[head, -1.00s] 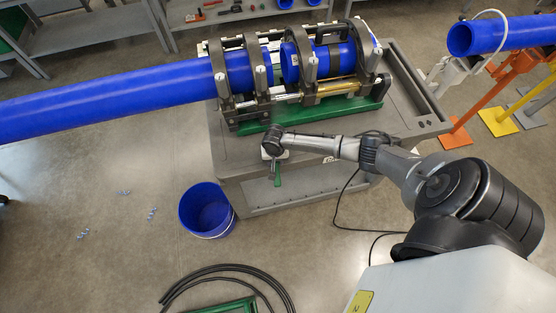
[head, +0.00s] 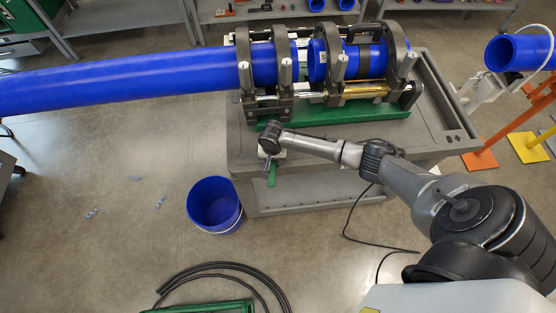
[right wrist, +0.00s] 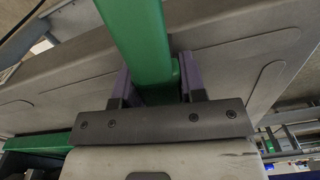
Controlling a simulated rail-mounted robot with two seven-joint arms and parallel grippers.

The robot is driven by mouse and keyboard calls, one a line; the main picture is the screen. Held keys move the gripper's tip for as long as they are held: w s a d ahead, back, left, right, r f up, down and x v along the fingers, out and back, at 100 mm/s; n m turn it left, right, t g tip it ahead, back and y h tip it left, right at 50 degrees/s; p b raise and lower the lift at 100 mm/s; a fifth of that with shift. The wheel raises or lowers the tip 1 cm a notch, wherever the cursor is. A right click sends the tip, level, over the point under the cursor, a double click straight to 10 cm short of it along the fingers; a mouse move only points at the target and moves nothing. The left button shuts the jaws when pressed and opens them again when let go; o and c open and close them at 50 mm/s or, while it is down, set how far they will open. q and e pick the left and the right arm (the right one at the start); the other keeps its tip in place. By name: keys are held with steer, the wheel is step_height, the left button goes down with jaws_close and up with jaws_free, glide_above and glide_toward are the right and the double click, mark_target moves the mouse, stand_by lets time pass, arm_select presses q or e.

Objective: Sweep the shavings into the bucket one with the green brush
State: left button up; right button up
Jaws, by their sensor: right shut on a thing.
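My right gripper (head: 270,160) is shut on the green brush (head: 271,176), beside the front left edge of the grey cart. The right wrist view shows the green handle (right wrist: 140,40) between the two fingers (right wrist: 152,88). The brush's bristles cannot be made out. The blue bucket (head: 215,206) stands upright on the floor, below and left of the gripper. My left gripper is not in view.
The grey cart (head: 440,125) carries the fusion machine (head: 335,92) with a long blue pipe (head: 120,85) reaching left. Black hoses (head: 215,268) and a green frame (head: 225,306) lie on the floor in front. Orange (head: 480,160) and yellow (head: 527,147) stands are at right. Floor around the shavings is clear.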

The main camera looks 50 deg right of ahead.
mark_target(258, 163)
steer(key=shift+w+a+f+b, duration=0.1)
steer(key=shift+w+a+b, duration=0.8)
steer(key=shift+w+b, duration=0.3)
steer(key=shift+w+a+f+b, duration=0.1)
steer(key=shift+w+a+b, duration=0.85)
steer(key=shift+b, duration=0.35)
steer(key=shift+r+p, duration=0.55)
steer(key=r+p, duration=0.2)
steer(key=p, duration=0.1)
steer(key=shift+s+d, duration=0.2)
steer(key=shift+s+d+r+p, duration=0.15)
steer(key=shift+r+p, duration=0.55)
steer(key=shift+p, duration=0.2)
steer(key=shift+s+d+r+p, duration=0.1)
steer(key=shift+s+r+p, duration=0.05)
steer(key=shift+r+p, duration=0.65)
steer(key=shift+f, duration=0.1)
